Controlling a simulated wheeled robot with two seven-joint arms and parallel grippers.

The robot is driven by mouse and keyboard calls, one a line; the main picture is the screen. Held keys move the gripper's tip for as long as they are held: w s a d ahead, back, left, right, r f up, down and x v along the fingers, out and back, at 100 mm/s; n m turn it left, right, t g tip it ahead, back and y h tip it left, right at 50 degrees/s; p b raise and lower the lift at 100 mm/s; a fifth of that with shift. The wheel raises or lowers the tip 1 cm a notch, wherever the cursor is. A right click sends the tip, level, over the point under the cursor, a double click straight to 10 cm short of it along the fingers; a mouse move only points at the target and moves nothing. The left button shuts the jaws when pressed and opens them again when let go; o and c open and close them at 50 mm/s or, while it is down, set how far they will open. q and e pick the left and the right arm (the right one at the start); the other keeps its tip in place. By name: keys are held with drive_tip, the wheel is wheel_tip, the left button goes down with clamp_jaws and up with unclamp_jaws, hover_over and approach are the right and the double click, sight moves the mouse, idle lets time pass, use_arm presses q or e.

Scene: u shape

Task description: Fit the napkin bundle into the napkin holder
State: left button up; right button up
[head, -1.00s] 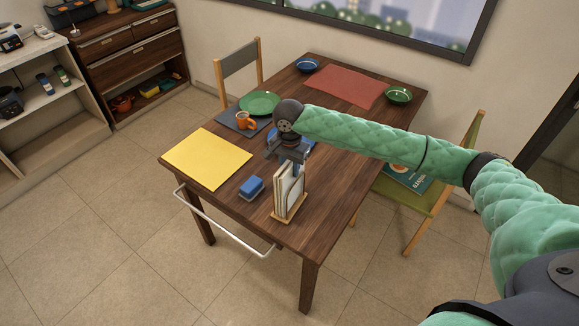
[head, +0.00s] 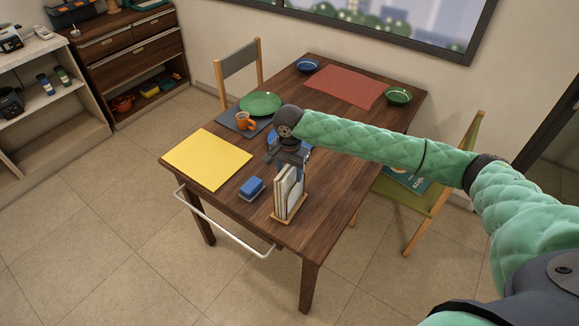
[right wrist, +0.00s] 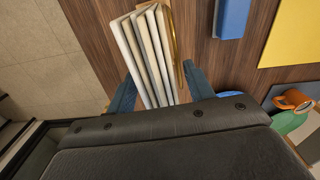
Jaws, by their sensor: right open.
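The napkin bundle (head: 287,187), several cream-white upright sheets, stands in the napkin holder (head: 291,210) with a light wooden base near the table's front edge. My right gripper (head: 287,160) is open above it, pointing down, and hides its top in the head view. In the right wrist view the bundle (right wrist: 143,45) fans out between the two blue fingers of the gripper (right wrist: 158,88), and a thin golden-brown part of the holder (right wrist: 170,35) shows at its right side. I cannot tell whether the fingers touch the sheets. My left gripper is not in view.
A blue block (head: 251,188) lies left of the holder, with a yellow placemat (head: 207,159) beyond it. An orange mug (head: 245,121) and a green plate (head: 260,103) are farther back. A white rail (head: 225,227) runs along the table's front. Bare tabletop lies right of the holder.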

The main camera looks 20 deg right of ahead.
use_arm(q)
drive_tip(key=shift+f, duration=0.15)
use_arm(e)
drive_tip(key=shift+r, duration=0.15)
drive_tip(key=shift+r+b, duration=0.3)
wheel_tip(320, 180, up, 10)
drive_tip(key=b, duration=0.3)
drive_tip(key=shift+r+b, duration=0.15)
drive_tip(key=shift+b, duration=0.15)
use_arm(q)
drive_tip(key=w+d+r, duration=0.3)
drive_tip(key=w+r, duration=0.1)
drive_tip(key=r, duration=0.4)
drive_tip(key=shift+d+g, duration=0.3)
use_arm(e)
drive_tip(key=shift+r, duration=0.5)
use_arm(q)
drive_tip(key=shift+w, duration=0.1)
